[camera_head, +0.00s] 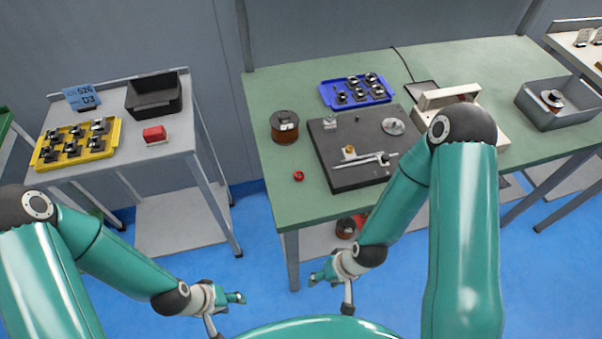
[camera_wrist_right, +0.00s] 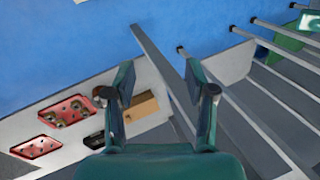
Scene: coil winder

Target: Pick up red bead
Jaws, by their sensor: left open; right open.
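A small red bead (camera_head: 298,176), ring-shaped, lies on the green workbench (camera_head: 262,128) near its left front corner, left of the dark winding plate (camera_head: 340,178). My left gripper (camera_head: 238,305) is open and empty, low in front of the benches over the blue floor. My right gripper (camera_head: 325,283) is open and empty, below and in front of the green bench, nearer to the bead but well apart from it. The right wrist view shows its spread fingers (camera_wrist_right: 158,95) with nothing between them; the bead is not seen there.
A copper wire spool (camera_head: 284,127) stands behind the bead. A blue tray (camera_head: 356,91) and a grey bin (camera_head: 560,103) are on the bench. A side table holds a yellow tray (camera_head: 75,145), black bin (camera_head: 154,95) and red block (camera_head: 155,134). The bench's front edge lies between grippers and bead.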

